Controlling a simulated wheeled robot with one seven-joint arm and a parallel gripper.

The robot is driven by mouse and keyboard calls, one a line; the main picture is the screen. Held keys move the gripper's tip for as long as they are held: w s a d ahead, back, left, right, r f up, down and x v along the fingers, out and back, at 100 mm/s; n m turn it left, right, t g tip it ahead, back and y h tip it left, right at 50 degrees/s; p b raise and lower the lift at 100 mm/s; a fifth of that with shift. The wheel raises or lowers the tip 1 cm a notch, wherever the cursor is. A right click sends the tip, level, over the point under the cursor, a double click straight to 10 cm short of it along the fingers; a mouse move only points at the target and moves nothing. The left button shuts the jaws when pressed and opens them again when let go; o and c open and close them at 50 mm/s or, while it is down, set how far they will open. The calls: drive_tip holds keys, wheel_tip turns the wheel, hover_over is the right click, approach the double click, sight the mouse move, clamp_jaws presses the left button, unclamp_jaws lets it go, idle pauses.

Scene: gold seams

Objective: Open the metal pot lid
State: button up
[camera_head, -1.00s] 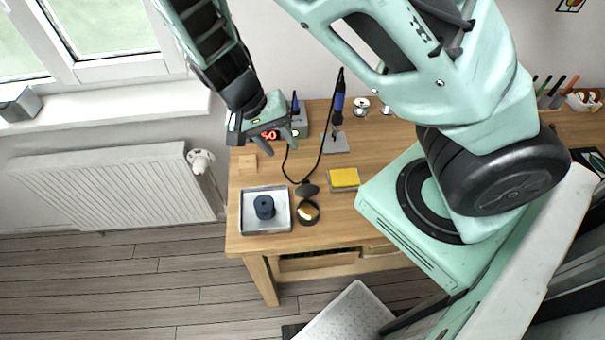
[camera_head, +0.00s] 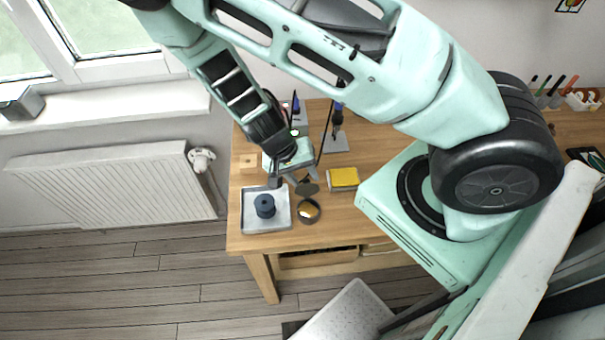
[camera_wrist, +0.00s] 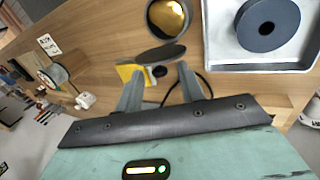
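A small round dark pot (camera_head: 309,211) with gold-coloured contents stands on the wooden desk; it also shows at the top of the wrist view (camera_wrist: 168,18). Its dark round lid (camera_head: 307,188) is at the pot's far side, off the opening, so the contents show. In the wrist view the lid (camera_wrist: 160,53) appears as a narrow, tilted oval with a small knob; I cannot tell whether it is hinged to the pot. My gripper (camera_head: 294,181) is open and empty, close to the lid. In the wrist view its fingertips (camera_wrist: 158,76) lie either side of the knob, with no contact visible.
A metal tray (camera_head: 248,222) holding a dark spool (camera_head: 265,206) is left of the pot. A yellow sponge (camera_head: 343,177) is to the right. A soldering iron in its stand (camera_head: 337,130) and a cable are behind. A wooden block (camera_head: 248,163) lies at the left edge.

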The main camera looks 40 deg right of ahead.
clamp_jaws()
drive_tip(key=w+g+y, duration=0.1)
drive_tip(key=w+d+f+n+g+y+b, duration=0.1)
drive_tip(key=g, duration=0.1)
drive_tip(key=shift+w+d+f+g, duration=0.1)
drive_tip(key=shift+d+g, duration=0.1)
drive_tip(key=shift+g, duration=0.1)
idle(0.3)
unclamp_jaws()
